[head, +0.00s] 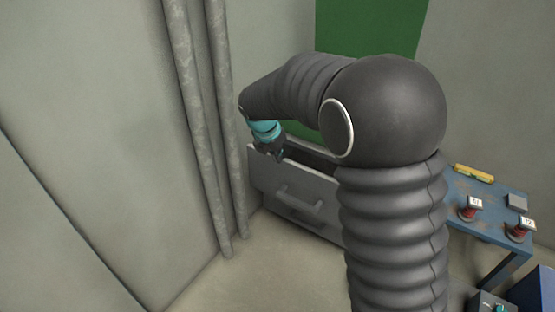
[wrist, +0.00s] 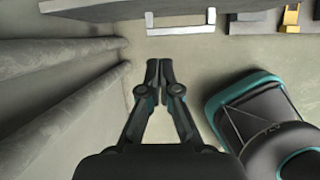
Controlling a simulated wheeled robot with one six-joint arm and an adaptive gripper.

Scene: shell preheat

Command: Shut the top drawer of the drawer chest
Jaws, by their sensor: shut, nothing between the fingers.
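The grey drawer chest (head: 262,185) stands in the corner, partly hidden by my arm in the head view. Its top drawer (head: 318,184) appears pulled out, with a dark gap behind its front's upper edge. A pale bar handle (head: 297,194) is on that front. In the wrist view a grey drawer edge (wrist: 110,9) and a pale bar handle (wrist: 181,22) show at the top. My gripper (head: 270,154) is near the left end of the drawer front in the head view. Its fingertips (wrist: 158,66) are together and empty in the wrist view, apart from the handle; contact with the drawer is unclear.
Grey vertical pipes (head: 209,120) run along the wall left of the chest. A blue table (head: 487,222) at the right carries a yellow level-like bar (head: 473,173) and small labelled red items (head: 471,209). Bare floor (head: 265,265) lies in front of the chest.

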